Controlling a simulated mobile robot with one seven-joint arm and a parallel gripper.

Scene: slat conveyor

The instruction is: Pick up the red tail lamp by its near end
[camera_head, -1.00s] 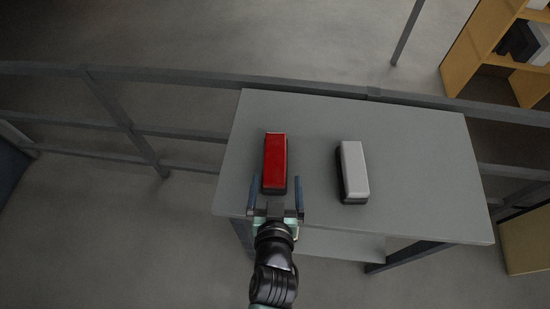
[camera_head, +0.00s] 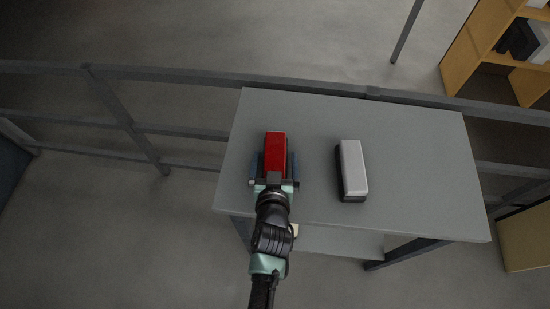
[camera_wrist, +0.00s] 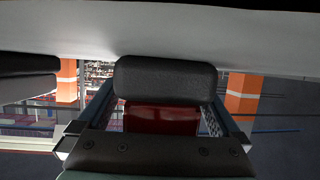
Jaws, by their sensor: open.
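The red tail lamp (camera_head: 275,148) lies on the left part of the grey table, its long side running away from me. It has a red top and a dark base. My gripper (camera_head: 274,162) is open at its near end, with one finger on each side of the lamp. The gripper body hides the lamp's near end in the head view. In the wrist view the lamp's red face (camera_wrist: 162,118) shows between the two fingers of my gripper (camera_wrist: 160,112), with its dark base (camera_wrist: 165,80) beside the red. I cannot tell whether a finger touches it.
A white lamp (camera_head: 353,168) with a dark base lies to the right on the grey table (camera_head: 420,170), with clear space between the two. A grey railing (camera_head: 190,78) runs behind the table. A yellow shelf (camera_head: 480,50) stands at the back right.

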